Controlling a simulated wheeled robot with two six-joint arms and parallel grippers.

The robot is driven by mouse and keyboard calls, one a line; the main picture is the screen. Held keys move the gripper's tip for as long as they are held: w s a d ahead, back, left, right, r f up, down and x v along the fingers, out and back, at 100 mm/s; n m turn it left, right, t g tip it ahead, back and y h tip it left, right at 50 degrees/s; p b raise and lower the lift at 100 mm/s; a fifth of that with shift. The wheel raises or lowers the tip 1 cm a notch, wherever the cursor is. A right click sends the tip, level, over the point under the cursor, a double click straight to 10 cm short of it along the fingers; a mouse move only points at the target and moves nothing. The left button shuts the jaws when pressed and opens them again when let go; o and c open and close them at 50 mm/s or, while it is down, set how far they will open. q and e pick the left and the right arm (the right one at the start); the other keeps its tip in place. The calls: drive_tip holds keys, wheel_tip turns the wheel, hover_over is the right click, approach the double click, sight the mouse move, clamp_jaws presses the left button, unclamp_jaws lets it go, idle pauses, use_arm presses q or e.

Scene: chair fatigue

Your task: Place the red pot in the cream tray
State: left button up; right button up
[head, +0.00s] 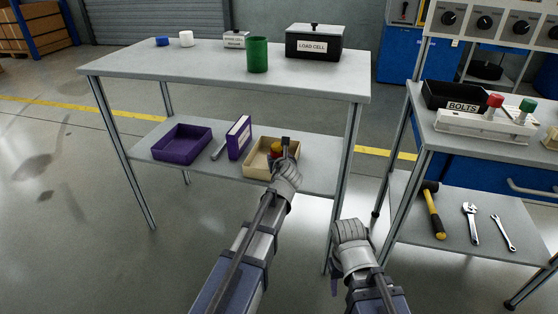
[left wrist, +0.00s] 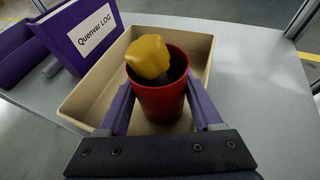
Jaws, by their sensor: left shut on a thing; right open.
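The red pot (left wrist: 161,97) is upright, with a lumpy yellow thing (left wrist: 148,56) sticking out of its top. My left gripper (left wrist: 160,102) is shut on the pot, one finger on each side. The pot is within the outline of the cream tray (left wrist: 84,101); I cannot tell whether its base touches the tray floor. In the head view the tray (head: 256,169) sits on the lower shelf, and the pot (head: 274,155) is partly hidden by my left gripper (head: 284,150). My right gripper (head: 350,234) is open, low and apart from the shelf, its fingers hardly visible.
A purple box file (head: 239,137) stands left of the tray, and a purple bin (head: 182,144) is further left. The tabletop (head: 205,68) is above the shelf. A side bench with a lower shelf (head: 450,240) holding tools stands at right.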

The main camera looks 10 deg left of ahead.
use_arm(q)
drive_tip(key=shift+f, duration=0.2)
drive_tip(key=o, duration=1.1)
drive_tip(key=shift+r, duration=0.1)
drive_tip(key=shift+r, duration=0.15)
drive_tip(key=shift+s+d+r, duration=0.1)
drive_tip(key=shift+s+r, duration=0.1)
drive_tip(key=shift+s, duration=0.1)
drive_tip(key=p+v, duration=0.4)
drive_tip(key=v, duration=0.7)
drive_tip(key=shift+s+p, duration=0.15)
drive_tip(key=shift+p, duration=0.15)
